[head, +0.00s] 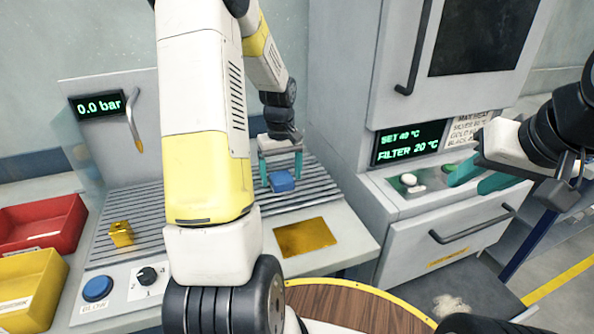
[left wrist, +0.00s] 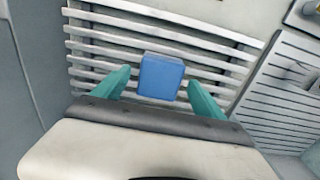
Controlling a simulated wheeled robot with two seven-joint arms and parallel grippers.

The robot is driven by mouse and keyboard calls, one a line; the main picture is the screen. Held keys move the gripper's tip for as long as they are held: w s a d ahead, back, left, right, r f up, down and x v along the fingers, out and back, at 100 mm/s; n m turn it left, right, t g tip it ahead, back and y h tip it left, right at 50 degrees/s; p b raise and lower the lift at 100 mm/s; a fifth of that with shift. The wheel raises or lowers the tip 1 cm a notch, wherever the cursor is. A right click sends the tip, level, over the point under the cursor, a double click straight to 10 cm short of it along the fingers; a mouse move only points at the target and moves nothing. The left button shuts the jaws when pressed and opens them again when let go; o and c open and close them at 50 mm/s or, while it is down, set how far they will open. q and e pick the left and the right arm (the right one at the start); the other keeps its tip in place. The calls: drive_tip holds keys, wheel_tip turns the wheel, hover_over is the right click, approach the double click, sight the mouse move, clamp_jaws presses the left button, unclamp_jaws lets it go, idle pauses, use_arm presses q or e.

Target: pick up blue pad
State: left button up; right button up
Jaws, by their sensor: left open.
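The blue pad (head: 282,181) is a small blue block on the slatted grey rack (head: 318,189) in the head view. In the left wrist view the pad (left wrist: 160,76) lies between and just beyond the two teal fingertips. My left gripper (head: 282,172) is open above and around the pad, and I see gaps between the fingers and the pad in the left wrist view (left wrist: 155,88). My right gripper (head: 482,176) is at the right of the head view, in front of the oven cabinet, with teal fingers showing; whether they are apart is unclear.
A yellow block (head: 121,234) sits on the slats at left, near a blue button (head: 97,289) and a knob. A gold plate (head: 305,237) lies on the counter front. Red (head: 40,226) and yellow (head: 30,290) bins stand at far left. The cabinet (head: 465,225) stands right of the rack.

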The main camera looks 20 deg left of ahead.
use_arm(q)
drive_tip(key=shift+f, duration=0.85)
drive_tip(key=c, duration=1.6)
drive_tip(key=shift+c, duration=0.2)
drive_tip(key=shift+r, duration=0.1)
drive_tip(key=shift+r, duration=0.5)
wheel_tip(320, 180, up, 2)
drive_tip(key=shift+w+r, duration=0.1)
drive_tip(key=shift+r, duration=0.05)
drive_tip(key=s+d+r, duration=0.1)
drive_tip(key=s+d, duration=0.8)
drive_tip(key=s, duration=0.4)
drive_tip(key=shift+d+r, duration=0.3)
drive_tip(key=shift+d, duration=0.05)
